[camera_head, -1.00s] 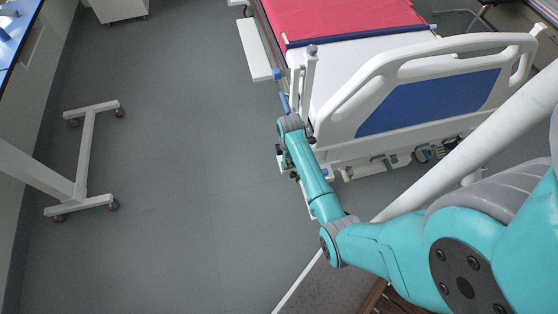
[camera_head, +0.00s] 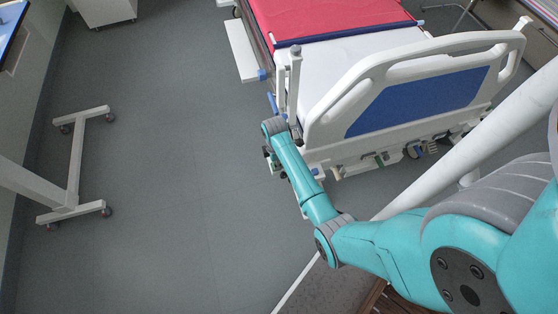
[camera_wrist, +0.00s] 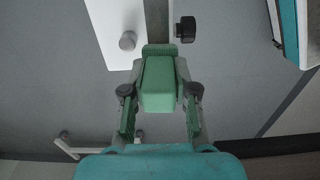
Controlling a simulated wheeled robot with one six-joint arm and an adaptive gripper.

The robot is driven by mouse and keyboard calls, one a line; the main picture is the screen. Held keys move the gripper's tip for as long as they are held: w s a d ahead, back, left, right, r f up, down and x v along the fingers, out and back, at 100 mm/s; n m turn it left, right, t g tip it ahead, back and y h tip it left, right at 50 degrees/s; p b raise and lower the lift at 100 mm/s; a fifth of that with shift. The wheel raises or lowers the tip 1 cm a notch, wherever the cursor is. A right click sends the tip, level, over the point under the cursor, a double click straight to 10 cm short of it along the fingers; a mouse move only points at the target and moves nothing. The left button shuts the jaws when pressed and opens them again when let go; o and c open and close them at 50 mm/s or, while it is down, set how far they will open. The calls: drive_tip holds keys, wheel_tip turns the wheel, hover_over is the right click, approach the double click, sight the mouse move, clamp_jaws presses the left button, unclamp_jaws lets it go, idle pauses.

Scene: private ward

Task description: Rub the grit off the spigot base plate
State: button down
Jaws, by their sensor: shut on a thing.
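My gripper (camera_wrist: 160,100) is shut on a green block (camera_wrist: 158,88) with a lighter front face in the wrist view. A finger shows on each side of the block. In the head view my gripper (camera_head: 270,158) is small and mostly hidden behind my arm, beside the bed's near left corner. I cannot pick out the spigot base plate or any grit on it in either view.
A hospital bed (camera_head: 420,100) with a red cover stands close beside my arm. A wheeled stand base (camera_head: 75,165) is at the left. Open grey floor lies between them. In the wrist view a black knob (camera_wrist: 186,29) is just beyond the block.

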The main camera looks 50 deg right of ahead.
drive_tip(key=shift+w+a, duration=0.35)
drive_tip(key=shift+r, duration=0.1)
drive_tip(key=shift+w+a+r, duration=0.1)
drive_tip(key=shift+a+r, duration=0.1)
drive_tip(key=shift+r, duration=2.8)
drive_tip(key=shift+r, duration=0.15)
drive_tip(key=shift+r, duration=1.4)
